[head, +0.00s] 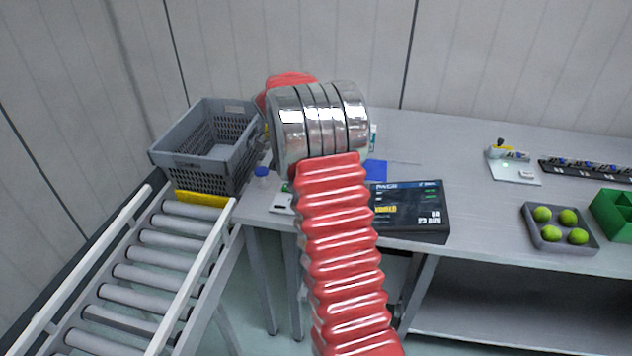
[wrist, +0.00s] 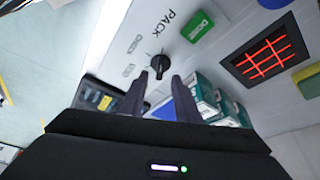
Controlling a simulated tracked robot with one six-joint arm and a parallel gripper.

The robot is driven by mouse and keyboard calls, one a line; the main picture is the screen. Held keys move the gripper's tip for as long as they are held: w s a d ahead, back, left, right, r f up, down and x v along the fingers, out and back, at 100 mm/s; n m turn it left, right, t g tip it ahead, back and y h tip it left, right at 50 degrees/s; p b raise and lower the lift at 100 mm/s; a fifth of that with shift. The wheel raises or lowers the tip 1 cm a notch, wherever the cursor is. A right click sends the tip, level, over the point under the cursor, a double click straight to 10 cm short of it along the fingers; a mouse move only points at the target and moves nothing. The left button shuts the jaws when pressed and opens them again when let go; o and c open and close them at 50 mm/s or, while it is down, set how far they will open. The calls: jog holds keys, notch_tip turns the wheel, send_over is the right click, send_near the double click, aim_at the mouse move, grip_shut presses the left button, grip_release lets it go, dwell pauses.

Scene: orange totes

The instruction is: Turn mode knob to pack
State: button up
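In the wrist view a small black mode knob (wrist: 160,64) stands on a white panel (wrist: 185,62). The word PACK is printed on the panel beyond it. CHECK and a third, unreadable label are to its left. I cannot tell for sure which label the knob points to. My gripper (wrist: 160,76) is open, with its two dark fingers apart and their tips close to the knob, one on each side of it in the picture. Contact cannot be made out. In the head view my arm hides the gripper and the knob.
A green part (wrist: 197,27) sits beside PACK. A red-lit grid (wrist: 268,52) and teal boxes (wrist: 213,99) are to the right.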

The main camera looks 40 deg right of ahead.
jog(key=v, duration=0.8)
jog(key=shift+r, duration=0.35)
jog(key=shift+a, duration=0.1)
jog(key=s+a+f+n+t+y, duration=0.1)
jog(key=s+a+f+n+y, duration=0.3)
jog(key=a+n, duration=0.65)
jog(key=s+a+r+n+t, duration=0.3)
jog(key=s+a+n, duration=0.3)
jog(key=s+a, duration=0.4)
jog(key=s+a+r+n+t, duration=0.3)
jog(key=s+a+r+n, duration=0.2)
jog(key=s+a, duration=0.6)
jog(key=shift+s+a+n, duration=0.25)
jog(key=shift+s+n, duration=0.3)
jog(key=shift+s, duration=0.3)
